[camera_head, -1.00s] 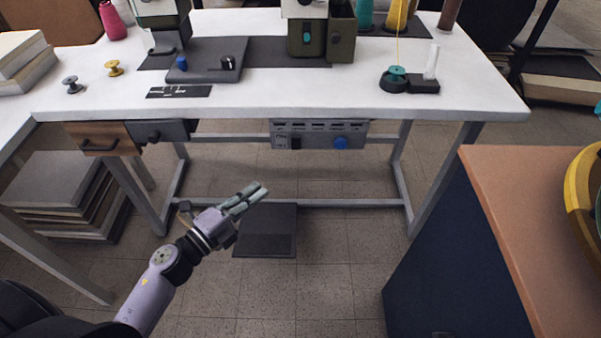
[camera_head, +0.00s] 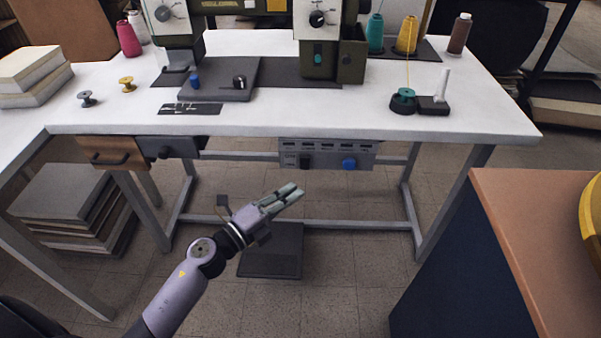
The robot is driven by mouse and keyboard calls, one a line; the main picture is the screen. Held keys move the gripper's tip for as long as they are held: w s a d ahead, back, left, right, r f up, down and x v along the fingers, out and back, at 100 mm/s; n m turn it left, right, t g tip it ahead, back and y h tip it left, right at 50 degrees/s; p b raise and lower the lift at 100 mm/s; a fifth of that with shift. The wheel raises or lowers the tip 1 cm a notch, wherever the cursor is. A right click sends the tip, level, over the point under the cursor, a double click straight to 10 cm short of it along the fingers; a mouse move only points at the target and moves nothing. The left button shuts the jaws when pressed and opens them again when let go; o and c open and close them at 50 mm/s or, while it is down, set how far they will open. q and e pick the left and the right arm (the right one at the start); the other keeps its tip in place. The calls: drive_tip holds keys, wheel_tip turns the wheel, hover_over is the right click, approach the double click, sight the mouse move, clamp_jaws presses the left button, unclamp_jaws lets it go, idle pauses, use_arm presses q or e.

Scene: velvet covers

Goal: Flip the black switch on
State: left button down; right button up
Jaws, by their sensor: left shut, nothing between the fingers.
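The black switch (camera_head: 305,162) sits on the front of a grey control box (camera_head: 327,152) under the front edge of the white table. A blue knob (camera_head: 349,164) is to its right on the same box. I cannot tell the switch's position at this size. My left gripper (camera_head: 291,194) is shut and empty, its fingers pointing up and right. In the picture it is just below the switch, and it appears apart from the box. My right gripper is not in view.
The white table (camera_head: 300,123) carries a sewing machine (camera_head: 325,40), thread spools and a dark plate with a knob. A pedal (camera_head: 270,250) lies on the floor below my gripper. An orange-topped cabinet (camera_head: 530,220) stands at the right. Floor in front of the table is mostly clear.

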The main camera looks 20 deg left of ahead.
sight(305, 163)
use_arm(q)
drive_tip(key=w, duration=0.6)
drive_tip(key=shift+w+d+r, duration=0.15)
drive_tip(key=shift+w+r, duration=0.05)
drive_tip(key=shift+r, duration=0.1)
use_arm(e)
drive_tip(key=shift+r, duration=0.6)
